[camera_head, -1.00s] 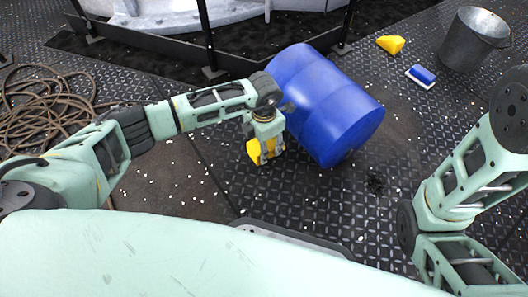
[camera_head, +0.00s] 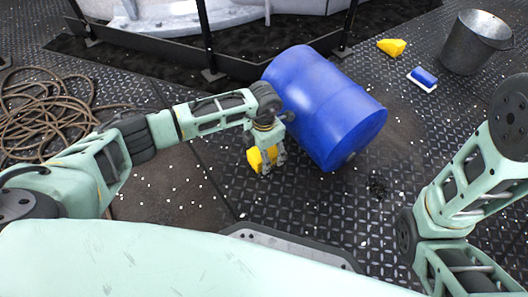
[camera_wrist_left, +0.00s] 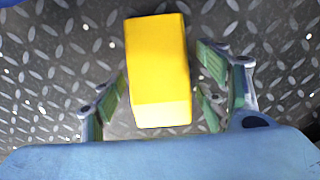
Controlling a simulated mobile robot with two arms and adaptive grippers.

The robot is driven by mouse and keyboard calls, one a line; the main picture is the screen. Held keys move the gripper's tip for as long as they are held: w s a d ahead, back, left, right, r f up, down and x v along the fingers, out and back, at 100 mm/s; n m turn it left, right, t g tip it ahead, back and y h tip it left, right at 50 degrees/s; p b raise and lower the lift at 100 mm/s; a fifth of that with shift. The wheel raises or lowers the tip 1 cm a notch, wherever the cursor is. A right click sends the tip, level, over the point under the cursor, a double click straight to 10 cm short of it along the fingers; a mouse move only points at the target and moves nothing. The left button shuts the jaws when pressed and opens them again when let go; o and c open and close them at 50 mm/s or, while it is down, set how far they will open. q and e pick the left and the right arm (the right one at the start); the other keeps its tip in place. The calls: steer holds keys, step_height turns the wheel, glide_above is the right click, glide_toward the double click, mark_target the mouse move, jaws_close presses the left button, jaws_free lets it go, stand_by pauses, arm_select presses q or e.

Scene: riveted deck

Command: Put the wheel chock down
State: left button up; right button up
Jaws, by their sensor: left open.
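A yellow wheel chock (camera_head: 257,160) is at my left gripper, on or just above the dark diamond-plate deck, left of the blue drum. In the left wrist view the yellow chock (camera_wrist_left: 158,70) lies between the spread fingers of my left gripper (camera_wrist_left: 165,103). A gap shows on both sides, so the gripper is open and not clamping it. In the head view my left gripper (camera_head: 267,163) partly hides the chock. A second yellow chock (camera_head: 391,46) lies farther back on the right. My right arm shows at the right, but its gripper is out of frame.
A blue drum (camera_head: 325,108) lies close on the right of my left gripper. A metal bucket (camera_head: 474,42) and a blue and white brush (camera_head: 423,78) are at the back right. Coiled rope (camera_head: 40,110) lies at the left. The deck right of the drum is fairly clear.

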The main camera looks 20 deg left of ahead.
arm_select(q)
step_height(320, 180, up, 12)
steer(key=p, duration=0.8)
steer(key=shift+r, duration=0.2)
